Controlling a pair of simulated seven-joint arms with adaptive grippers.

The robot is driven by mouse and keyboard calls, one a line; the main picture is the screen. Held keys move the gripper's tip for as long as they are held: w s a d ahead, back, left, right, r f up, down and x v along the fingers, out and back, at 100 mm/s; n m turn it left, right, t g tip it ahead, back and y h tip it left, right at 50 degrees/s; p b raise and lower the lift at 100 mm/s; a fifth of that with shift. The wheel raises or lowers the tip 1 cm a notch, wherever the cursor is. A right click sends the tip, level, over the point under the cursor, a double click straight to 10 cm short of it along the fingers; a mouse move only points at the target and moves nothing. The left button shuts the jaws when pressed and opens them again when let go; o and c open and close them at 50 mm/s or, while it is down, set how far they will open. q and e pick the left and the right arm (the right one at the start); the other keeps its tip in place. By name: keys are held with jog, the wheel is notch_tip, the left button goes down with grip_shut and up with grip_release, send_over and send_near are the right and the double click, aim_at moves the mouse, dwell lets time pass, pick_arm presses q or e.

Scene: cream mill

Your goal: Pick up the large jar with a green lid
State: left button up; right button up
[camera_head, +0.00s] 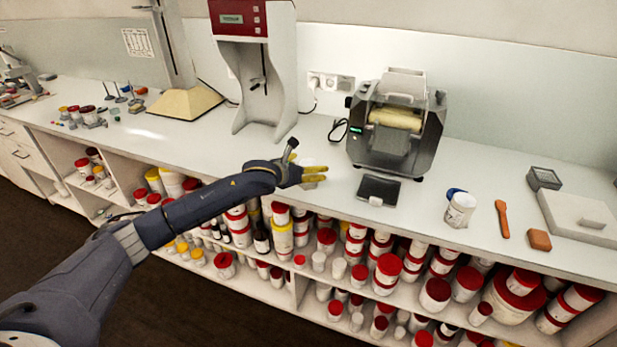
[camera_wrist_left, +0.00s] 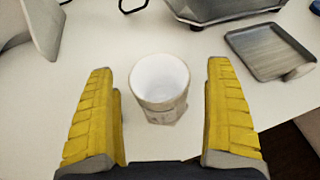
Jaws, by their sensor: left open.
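My left gripper (camera_head: 318,174) reaches over the bench from the left, with its yellow fingers spread. In the left wrist view the open gripper (camera_wrist_left: 160,68) has a white jar (camera_wrist_left: 163,95) between its fingers, with a gap on both sides. This jar has no lid on and looks empty inside. In the head view the gripper mostly hides it. I see no green lid in either view. Another white jar (camera_head: 460,210) stands on the bench at the right, with a blue lid (camera_head: 454,192) beside it. My right gripper is not in view.
A mill with rollers (camera_head: 397,125) stands behind and right of the gripper, with a dark tray (camera_head: 378,190) in front. A tall white machine (camera_head: 255,70) stands behind. Shelves (camera_head: 300,285) below hold many red-lidded jars. An orange spatula (camera_head: 502,219) lies at the right.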

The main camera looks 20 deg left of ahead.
pick_arm(q)
jog(key=shift+w+d+f, duration=0.1)
jog(key=shift+w+f, duration=0.05)
jog(key=shift+w, duration=0.2)
jog(key=c, duration=1)
jog(key=shift+c, duration=0.2)
